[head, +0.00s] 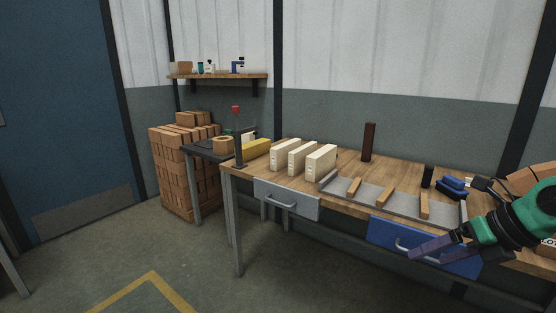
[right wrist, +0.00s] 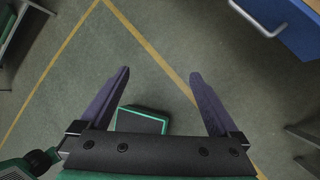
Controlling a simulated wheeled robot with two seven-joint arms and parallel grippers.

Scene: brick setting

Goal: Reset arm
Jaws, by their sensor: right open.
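My right arm comes in from the right in the head view. Its gripper (head: 422,254) hangs in front of the workbench (head: 345,168), by the blue drawer. In the right wrist view the same gripper (right wrist: 160,73) has its two purple fingers wide apart. Nothing is between them but a view of the floor (right wrist: 160,50). My left gripper is in neither view.
Three cream blocks (head: 320,161) stand on the bench beside a grey tray (head: 373,196) with wooden bars. A dark brown block (head: 369,141) stands behind. The blue drawer (head: 385,234) is close to my right gripper. A brick stack (head: 183,175) stands left; the floor in front is clear.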

